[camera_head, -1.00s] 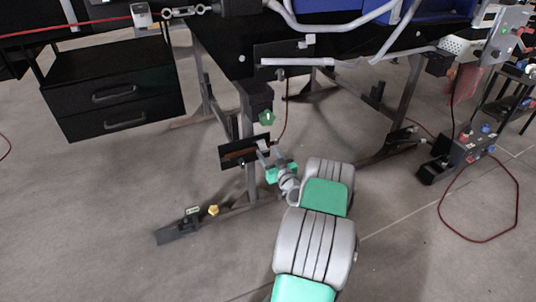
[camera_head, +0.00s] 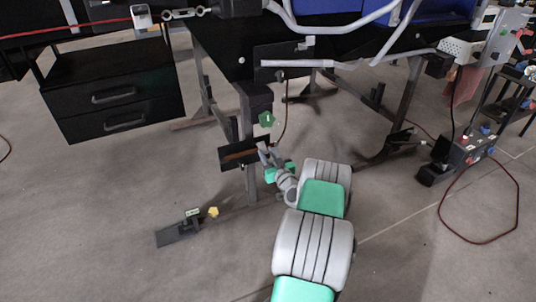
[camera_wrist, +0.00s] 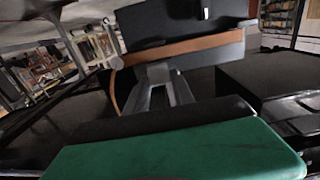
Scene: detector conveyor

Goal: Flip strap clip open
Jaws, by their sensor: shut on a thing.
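A brown strap (camera_head: 238,157) lies across a small black panel (camera_head: 228,148) low on the bench leg. In the wrist view the strap (camera_wrist: 195,45) crosses a black block (camera_wrist: 150,27), and its loose-looking end hangs at the left beside a small grey pin (camera_wrist: 115,62). My gripper (camera_head: 262,150) is at the right end of the panel. In the wrist view its fingers (camera_wrist: 155,72) come together just below the strap, shut on a small grey part that looks like the strap clip. The clip is mostly hidden by the fingers, so its angle cannot be told.
A green knob (camera_head: 267,119) sits just above my gripper. The bench's foot bar (camera_head: 185,230) with a yellow knob (camera_head: 213,211) lies below. The floor in front is clear.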

